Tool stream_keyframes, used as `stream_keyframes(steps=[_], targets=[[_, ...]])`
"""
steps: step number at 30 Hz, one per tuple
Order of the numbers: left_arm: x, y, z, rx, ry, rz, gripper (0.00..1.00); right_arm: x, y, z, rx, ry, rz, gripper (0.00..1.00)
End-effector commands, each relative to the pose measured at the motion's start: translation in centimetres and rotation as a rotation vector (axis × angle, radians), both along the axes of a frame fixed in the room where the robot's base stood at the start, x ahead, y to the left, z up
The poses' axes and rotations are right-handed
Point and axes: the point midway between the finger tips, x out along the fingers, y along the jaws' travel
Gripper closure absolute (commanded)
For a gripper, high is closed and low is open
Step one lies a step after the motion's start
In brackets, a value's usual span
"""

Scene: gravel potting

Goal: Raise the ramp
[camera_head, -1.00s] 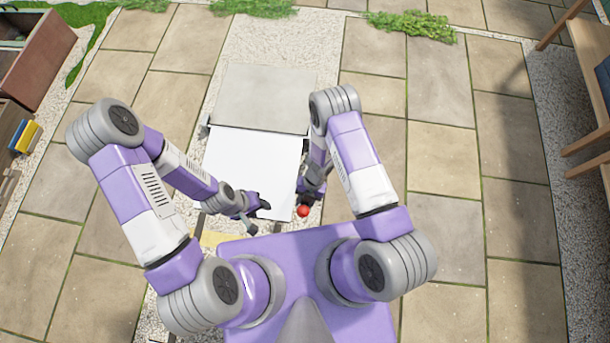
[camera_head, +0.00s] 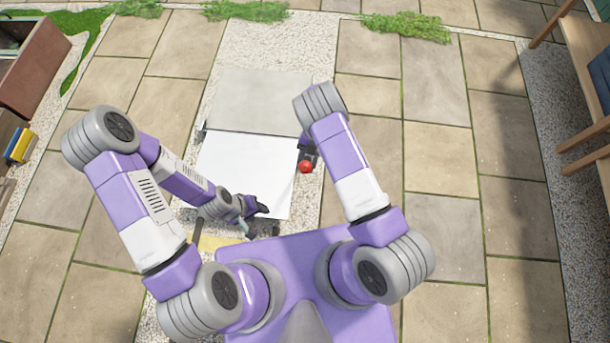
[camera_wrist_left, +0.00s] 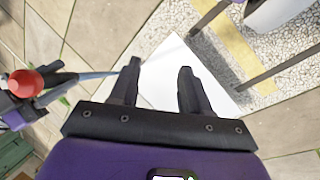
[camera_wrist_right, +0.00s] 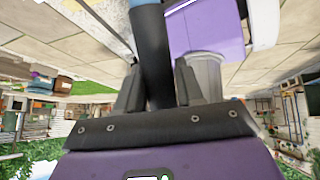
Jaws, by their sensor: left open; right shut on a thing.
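The white panel (camera_head: 235,165), which looks like the ramp, lies in front of a grey slab (camera_head: 260,95); I cannot tell its tilt. It also shows in the left wrist view (camera_wrist_left: 160,85). My right gripper (camera_head: 307,155) is at the panel's right edge, shut on a dark round grip (camera_wrist_right: 152,65) that runs between its fingers. A red knob (camera_head: 306,167) is beside this gripper; it also shows in the left wrist view (camera_wrist_left: 25,83). My left gripper (camera_head: 258,220) is open and empty over the panel's near edge, fingers apart in the left wrist view (camera_wrist_left: 159,68).
A yellow strip (camera_head: 215,242) and dark posts (camera_head: 197,230) are near the panel's front left. A wooden bench (camera_head: 585,90) stands at the right, and a planter (camera_head: 35,65) at the far left. Paving on both sides is clear.

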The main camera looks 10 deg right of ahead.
Motion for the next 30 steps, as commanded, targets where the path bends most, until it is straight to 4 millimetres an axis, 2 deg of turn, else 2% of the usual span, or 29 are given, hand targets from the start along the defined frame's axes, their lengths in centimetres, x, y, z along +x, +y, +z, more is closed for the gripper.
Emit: stream_keyframes(steps=[1, 9, 16, 25, 26, 30], targets=[[0.0, 0.0, -0.7, 0.000, 0.000, 0.000, 0.53, 1.7, -0.1, 0.1, 0.006, -0.015, -0.003, 1.00], [0.0, 0.0, -3.0, 0.000, 0.000, 0.000, 0.53, 5.1, -1.2, 2.4, 0.029, 0.057, 0.000, 1.00], [0.0, 0.0, -3.7, 0.000, 0.000, 0.000, 0.53, 6.2, -1.8, 3.8, 0.028, 0.093, 0.005, 1.00], [0.0, 0.0, -3.5, 0.000, 0.000, 0.000, 0.53, 6.2, -1.8, 4.2, 0.028, 0.098, 0.008, 1.00], [0.0, 0.0, -3.5, 0.000, 0.000, 0.000, 0.55, 6.2, -1.8, 4.2, 0.029, 0.099, 0.008, 1.00], [0.6, 0.0, -4.0, 0.003, -0.030, -0.029, 0.76, 6.1, -1.8, 4.2, 0.029, 0.100, 0.008, 1.00]])
